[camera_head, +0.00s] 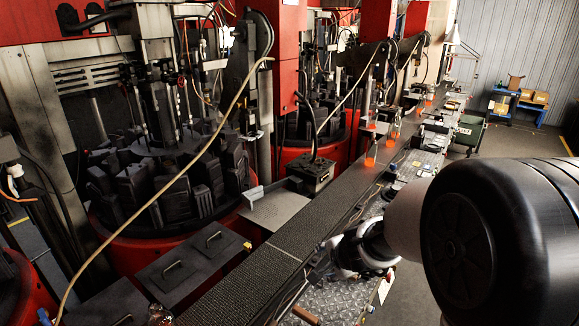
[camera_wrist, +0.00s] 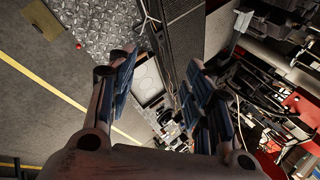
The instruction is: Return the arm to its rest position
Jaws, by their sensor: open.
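My gripper (camera_head: 322,268) shows in the head view at the end of my arm, low over the near part of the conveyor's right edge. In the wrist view my gripper (camera_wrist: 163,88) has its two fingers spread wide apart with nothing between them. My arm's large black and white joints fill the lower right of the head view. Behind the fingers, the wrist view shows the diamond-plate surface (camera_wrist: 70,22) and the dark conveyor belt (camera_wrist: 172,25).
The long conveyor (camera_head: 262,268) runs away to the upper right, with several glowing orange bottles (camera_head: 370,152) along it. Rotary mould machines with red bases (camera_head: 150,240) stand on the left. Grey floor (camera_head: 520,142) is open at right, before a blue table (camera_head: 517,108).

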